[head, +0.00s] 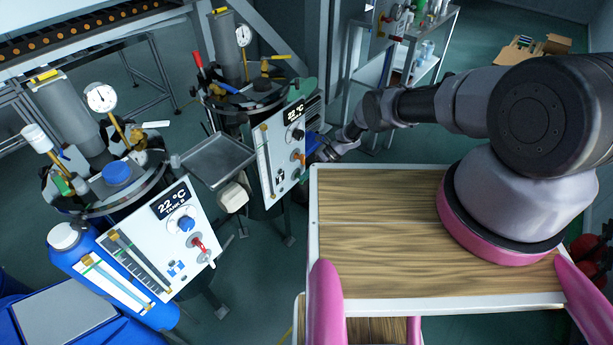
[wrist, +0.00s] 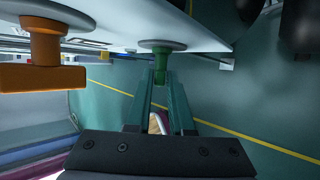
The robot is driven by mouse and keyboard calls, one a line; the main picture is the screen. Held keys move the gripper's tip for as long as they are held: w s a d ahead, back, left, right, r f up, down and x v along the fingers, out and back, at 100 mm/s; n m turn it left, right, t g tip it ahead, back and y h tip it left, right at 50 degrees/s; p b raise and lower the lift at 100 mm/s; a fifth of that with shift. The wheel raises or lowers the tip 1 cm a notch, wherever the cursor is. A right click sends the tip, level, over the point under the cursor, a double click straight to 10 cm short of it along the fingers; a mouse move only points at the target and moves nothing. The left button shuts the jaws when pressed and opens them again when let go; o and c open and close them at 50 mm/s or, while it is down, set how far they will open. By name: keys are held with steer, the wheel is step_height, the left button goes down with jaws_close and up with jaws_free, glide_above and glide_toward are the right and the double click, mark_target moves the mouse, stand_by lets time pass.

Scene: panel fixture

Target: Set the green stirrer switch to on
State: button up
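The green stirrer switch (wrist: 161,65) hangs on a round base from the pale panel (wrist: 110,28) in the wrist view. The fingertips of my gripper (wrist: 160,80) are on either side of its handle. A gap shows between the fingers farther back. I cannot tell whether they press on the handle or only surround it. An orange switch handle (wrist: 42,78) stands on the same panel to the left. In the head view my gripper (head: 324,153) is at the right side of the far tank's panel (head: 266,165).
The near tank's panel (head: 162,235) has a blue knob (head: 187,224) and a red switch (head: 201,245). A metal tray (head: 216,160) sits between the tanks. A wooden-topped cart (head: 380,235) stands in front of me. A shelf rack (head: 425,65) is behind my arm.

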steer(key=shift+o, duration=1.4)
steer(key=shift+r, duration=0.1)
steer(key=v, duration=1)
steer(key=shift+d+r, duration=0.15)
steer(key=shift+d, duration=0.1)
